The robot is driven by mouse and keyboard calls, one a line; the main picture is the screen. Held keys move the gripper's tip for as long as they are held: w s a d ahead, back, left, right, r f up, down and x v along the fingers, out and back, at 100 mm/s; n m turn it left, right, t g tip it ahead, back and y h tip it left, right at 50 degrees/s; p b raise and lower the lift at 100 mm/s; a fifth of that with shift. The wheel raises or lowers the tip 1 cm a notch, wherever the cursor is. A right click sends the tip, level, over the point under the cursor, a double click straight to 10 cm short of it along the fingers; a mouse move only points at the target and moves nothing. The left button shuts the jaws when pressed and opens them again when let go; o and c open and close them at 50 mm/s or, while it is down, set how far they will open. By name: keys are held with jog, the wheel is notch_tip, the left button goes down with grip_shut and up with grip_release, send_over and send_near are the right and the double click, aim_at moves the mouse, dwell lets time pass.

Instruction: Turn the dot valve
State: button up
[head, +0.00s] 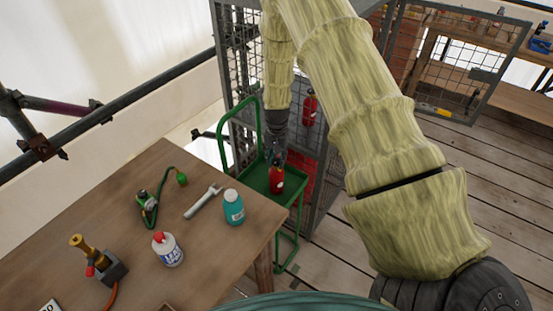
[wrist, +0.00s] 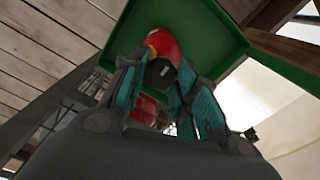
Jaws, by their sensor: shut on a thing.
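A small red cylinder (head: 277,180) with a dark top stands on a green cart beyond the table. My gripper (head: 275,154) reaches down to its top from above. In the wrist view, the red body (wrist: 165,45) with a bit of yellow shows beyond my gripper's teal-padded fingers (wrist: 160,75). The fingers are shut on the dark top part, which they partly hide. A second red cylinder (head: 309,108) is behind the cart at the mesh cage. I cannot make out a dot mark on either.
The green cart (head: 253,175) has an upright handle at its left. A wooden table (head: 205,255) in front holds a teal bottle (head: 233,207), a wrench (head: 203,201), a white can (head: 167,249) and a brass-topped tool (head: 97,262). Mesh panels (head: 240,60) stand close behind the cart.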

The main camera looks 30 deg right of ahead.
aim_at(276, 161)
jog(key=o, duration=1)
notch_tip(276, 161, up, 12)
dwell(0.3)
